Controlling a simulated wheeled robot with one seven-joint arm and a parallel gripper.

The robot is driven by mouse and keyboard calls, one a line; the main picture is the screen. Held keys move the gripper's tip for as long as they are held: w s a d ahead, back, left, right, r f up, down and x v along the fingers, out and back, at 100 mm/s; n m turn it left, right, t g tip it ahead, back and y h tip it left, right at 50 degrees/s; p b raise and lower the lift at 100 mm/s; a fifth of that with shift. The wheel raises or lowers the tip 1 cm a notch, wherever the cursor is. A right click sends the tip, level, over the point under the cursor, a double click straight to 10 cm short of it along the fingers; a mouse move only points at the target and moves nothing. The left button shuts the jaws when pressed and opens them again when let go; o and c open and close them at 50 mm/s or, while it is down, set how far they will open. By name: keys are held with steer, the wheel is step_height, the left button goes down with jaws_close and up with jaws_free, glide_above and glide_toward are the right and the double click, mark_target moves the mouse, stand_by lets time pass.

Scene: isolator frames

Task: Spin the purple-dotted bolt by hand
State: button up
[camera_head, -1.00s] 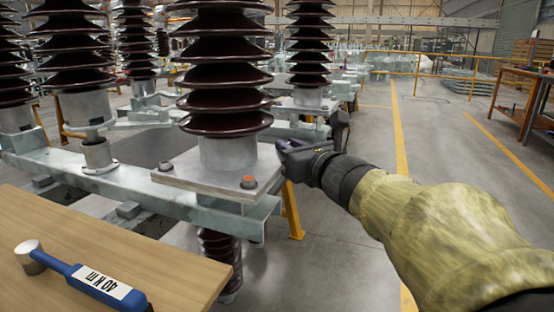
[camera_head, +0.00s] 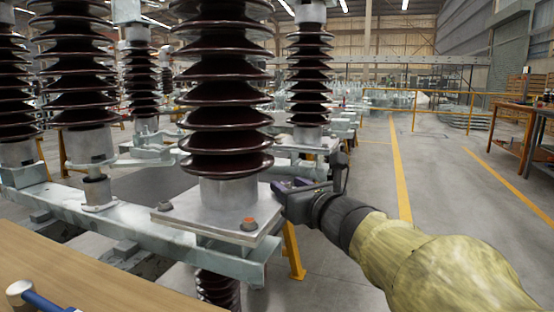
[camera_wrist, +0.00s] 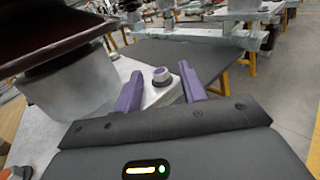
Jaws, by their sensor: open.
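The square metal base plate (camera_head: 213,219) carries a dark ribbed insulator on a grey post. In the wrist view a bolt (camera_wrist: 160,76) with a pale top and a darker, purplish collar stands at a plate corner. My gripper (camera_wrist: 160,88) is open, with one purple finger on each side of the bolt and gaps visible between. Contact cannot be told. In the head view my gripper (camera_head: 280,187) is at the plate's right corner and hides that bolt. An orange-topped bolt (camera_head: 249,224) sits at the front corner. Another bolt (camera_head: 165,205) sits at the left corner.
The insulator's ribbed column (camera_head: 221,100) rises close to the left of my gripper. A wooden table (camera_head: 80,280) with a blue-handled wrench (camera_head: 45,302) is at the lower left. Other insulators stand behind. Open floor (camera_head: 440,200) lies to the right.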

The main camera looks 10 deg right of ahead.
steer(key=shift+d+r+y+p, duration=0.2)
steer(key=shift+y+p, duration=0.1)
steer(key=shift+p, duration=0.3)
